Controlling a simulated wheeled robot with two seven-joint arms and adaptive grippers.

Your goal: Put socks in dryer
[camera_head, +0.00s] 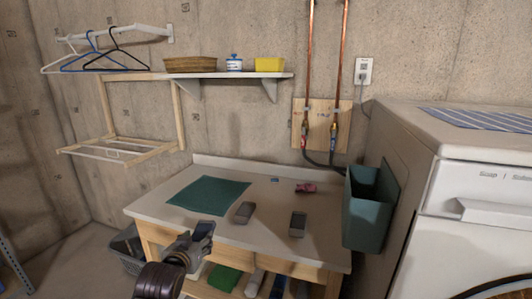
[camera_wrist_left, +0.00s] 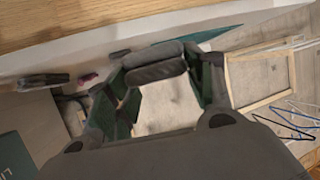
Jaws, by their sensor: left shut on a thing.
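My left gripper (camera_head: 200,238) is over the front edge of the white-topped table, shut on a grey folded sock (camera_head: 203,228). In the left wrist view the sock (camera_wrist_left: 155,62) lies across between the fingertips. Two similar grey, sock-like bundles lie on the table: one near the middle (camera_head: 244,212) and one farther right (camera_head: 298,224). No machine marked as a dryer shows. A white front-loading machine (camera_head: 470,195) stands at the right; its panel label seems to read "Soap", and only the top of its round door shows. My right gripper is not in view.
The table (camera_head: 165,215) bears a green cloth (camera_head: 208,195) and a small pink item (camera_head: 305,188). A teal bin (camera_head: 365,215) hangs at its right end. A wall shelf (camera_head: 220,75) holds a basket and boxes. A wooden drying rack (camera_head: 115,150) juts out at left.

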